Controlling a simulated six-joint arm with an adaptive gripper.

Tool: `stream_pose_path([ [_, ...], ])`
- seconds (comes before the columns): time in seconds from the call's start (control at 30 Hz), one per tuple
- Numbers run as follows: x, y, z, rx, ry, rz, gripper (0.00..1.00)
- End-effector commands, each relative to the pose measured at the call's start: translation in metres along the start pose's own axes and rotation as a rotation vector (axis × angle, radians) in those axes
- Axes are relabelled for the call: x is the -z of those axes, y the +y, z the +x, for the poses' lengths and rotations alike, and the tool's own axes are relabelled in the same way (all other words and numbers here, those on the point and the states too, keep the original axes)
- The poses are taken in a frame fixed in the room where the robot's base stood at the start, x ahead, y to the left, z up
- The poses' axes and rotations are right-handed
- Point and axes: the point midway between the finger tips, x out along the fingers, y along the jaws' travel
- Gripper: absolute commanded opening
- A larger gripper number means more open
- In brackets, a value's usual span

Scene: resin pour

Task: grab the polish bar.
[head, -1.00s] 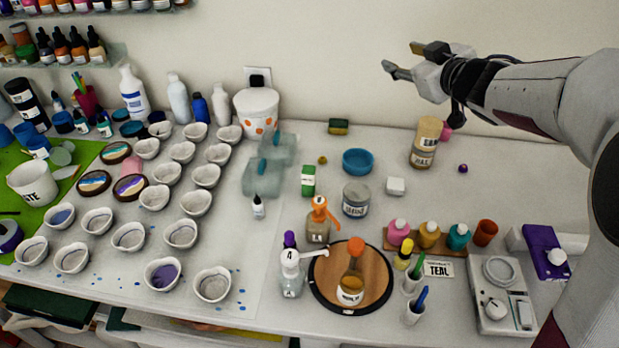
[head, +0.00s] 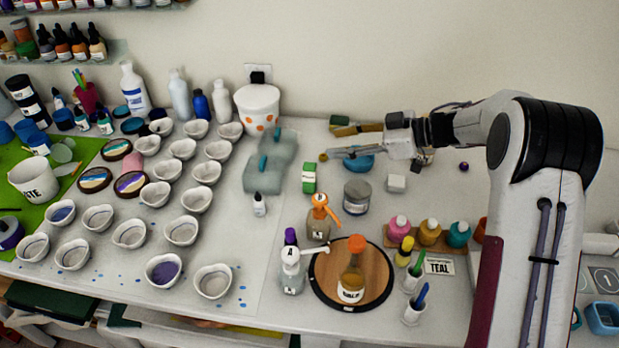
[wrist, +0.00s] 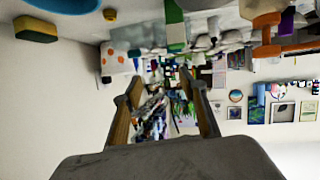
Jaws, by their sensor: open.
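The polish bar appears to be the small green block (head: 309,178) with a white label band, standing on the table right of the pale blue moulds. In the wrist view a green block with a white band (wrist: 175,38), which looks like the same one, shows at the top centre, beyond the fingertips. My gripper (head: 335,142) is open and empty, with its fingers pointing left above the back of the table. In the head view its tips lie above and slightly right of the bar, apart from it. Both fingers also show in the wrist view (wrist: 160,82).
A blue bowl (head: 360,163) is partly hidden behind my gripper. A sponge (head: 340,121) lies near the wall. A grey-lidded jar (head: 356,198), a white block (head: 396,183) and an orange-topped pump bottle (head: 319,222) stand nearby. A spotted bucket (head: 258,118) stands at back left.

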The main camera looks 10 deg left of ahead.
Motion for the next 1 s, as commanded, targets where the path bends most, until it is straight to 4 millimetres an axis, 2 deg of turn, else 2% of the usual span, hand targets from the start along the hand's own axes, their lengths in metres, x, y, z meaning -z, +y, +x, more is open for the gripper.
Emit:
stream_pose_path([
  [0.1, -0.018, -0.015, 0.005, 0.084, 0.002, 0.026, 0.42],
  [0.27, -0.028, -0.026, 0.007, 0.141, 0.002, 0.043, 0.42],
  [0.67, -0.029, -0.028, 0.008, 0.149, 0.002, 0.045, 0.42],
  [1.0, -0.029, -0.031, 0.031, 0.148, 0.003, 0.045, 0.42],
])
